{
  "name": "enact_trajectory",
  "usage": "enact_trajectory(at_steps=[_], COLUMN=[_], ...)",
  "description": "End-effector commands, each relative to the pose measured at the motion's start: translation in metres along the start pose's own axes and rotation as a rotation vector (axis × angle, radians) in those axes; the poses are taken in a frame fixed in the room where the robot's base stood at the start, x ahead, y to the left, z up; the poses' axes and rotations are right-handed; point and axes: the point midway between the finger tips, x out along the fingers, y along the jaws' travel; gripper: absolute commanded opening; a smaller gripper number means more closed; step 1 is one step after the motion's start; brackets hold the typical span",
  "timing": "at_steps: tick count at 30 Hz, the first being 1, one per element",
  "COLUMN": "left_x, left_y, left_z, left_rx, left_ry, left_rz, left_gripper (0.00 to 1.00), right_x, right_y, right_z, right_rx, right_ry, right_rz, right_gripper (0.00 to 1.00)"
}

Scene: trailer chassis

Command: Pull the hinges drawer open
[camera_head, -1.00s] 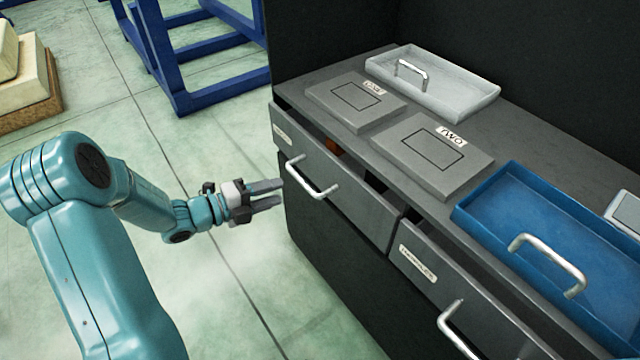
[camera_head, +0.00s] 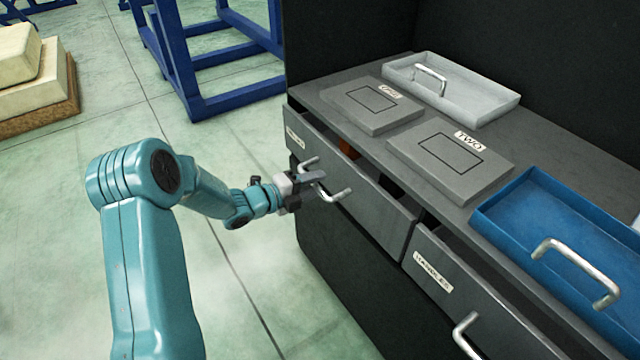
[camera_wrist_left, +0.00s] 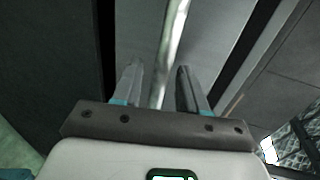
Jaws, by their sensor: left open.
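The hinges drawer (camera_head: 365,205) is the left one in the grey cabinet, with a small label too blurred to read. It stands a little way out, with a dark gap at its top and something orange inside. Its silver bar handle (camera_head: 341,195) is partly hidden by my left gripper (camera_head: 318,183). The gripper is open, with its fingers at the handle. In the left wrist view, the bar (camera_wrist_left: 172,45) runs between the two spread fingers (camera_wrist_left: 160,88), and the jaws are not closed on it. My right gripper is not in view.
A second drawer (camera_head: 470,295) with its own handle is on the right, also slightly out. Plates marked ONE (camera_head: 371,107) and TWO (camera_head: 450,160), a white tray (camera_head: 480,103) and a blue tray (camera_head: 520,212) lie on the cabinet top. Floor in front is clear.

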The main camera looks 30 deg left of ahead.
Motion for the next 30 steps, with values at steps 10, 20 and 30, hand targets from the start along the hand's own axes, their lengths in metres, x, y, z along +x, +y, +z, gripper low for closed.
enact_trajectory(at_steps=[10, 20, 30], left_x=[0.022, 0.022, 0.021], left_y=[0.000, 0.000, 0.001], left_z=[0.000, 0.000, 0.001], left_rx=[-0.001, 0.000, 0.000], left_ry=[-0.001, -0.001, -0.001], left_rz=[0.000, 0.000, 0.000], left_gripper=[0.42, 0.00, 0.00], right_x=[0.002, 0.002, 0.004], right_y=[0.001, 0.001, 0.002], right_z=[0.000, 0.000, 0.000], right_rx=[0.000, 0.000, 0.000], right_ry=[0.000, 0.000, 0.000], right_rz=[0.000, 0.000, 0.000], right_gripper=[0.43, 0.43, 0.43])
